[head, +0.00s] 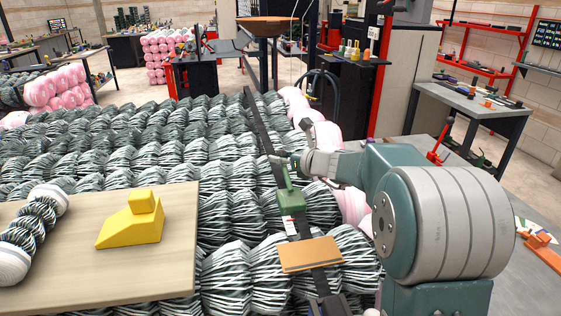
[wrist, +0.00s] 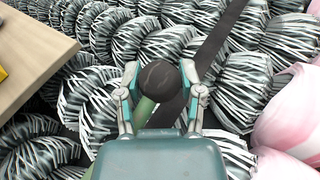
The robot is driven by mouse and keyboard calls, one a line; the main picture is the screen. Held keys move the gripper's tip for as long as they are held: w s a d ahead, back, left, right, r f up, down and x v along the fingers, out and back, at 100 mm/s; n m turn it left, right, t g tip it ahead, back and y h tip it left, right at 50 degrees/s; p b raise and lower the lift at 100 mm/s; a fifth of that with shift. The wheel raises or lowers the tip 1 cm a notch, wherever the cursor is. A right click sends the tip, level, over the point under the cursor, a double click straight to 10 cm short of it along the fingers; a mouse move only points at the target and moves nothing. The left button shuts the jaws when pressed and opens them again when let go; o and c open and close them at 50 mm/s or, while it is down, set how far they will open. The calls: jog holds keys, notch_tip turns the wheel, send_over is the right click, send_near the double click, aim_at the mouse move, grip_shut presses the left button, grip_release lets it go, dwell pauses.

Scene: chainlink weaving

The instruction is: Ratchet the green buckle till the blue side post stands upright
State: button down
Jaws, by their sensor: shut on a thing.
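The green buckle (head: 290,204) sits on a dark strap (head: 259,125) that runs over the striped woven rolls in the head view. My gripper (head: 280,162) reaches in from the right, above the buckle's upper end. In the wrist view, my gripper (wrist: 160,76) is shut on the buckle's handle, with its dark round knob (wrist: 159,79) between the fingers. Part of the green lever (wrist: 143,111) shows below the knob. A small dark bluish piece (head: 328,306) shows at the bottom edge of the head view; I cannot tell whether it is the blue side post.
An orange-brown plate (head: 311,254) lies across the strap below the buckle. A wooden board (head: 170,268) at left carries a yellow block (head: 131,222) and a striped roll. Pink-ended rolls (head: 326,138) lie at the right. A grey workbench (head: 470,110) stands behind my arm.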

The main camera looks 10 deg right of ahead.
aim_at(285, 167)
jog(key=r+t, duration=0.1)
jog(key=s+r+n+t+y, duration=0.1)
jog(key=s+r+n+t, duration=0.1)
jog(key=shift+r+y, duration=0.4)
jog(key=shift+s+r+n+t+y, duration=0.9)
jog(key=shift+s+r+n+y, duration=0.25)
jog(key=shift+n, duration=0.25)
jog(key=shift+s, duration=0.1)
jog(key=shift+c, duration=1.1)
grip_release()
jog(key=shift+f, duration=0.1)
jog(key=v, duration=1.2)
jog(key=shift+f, duration=0.1)
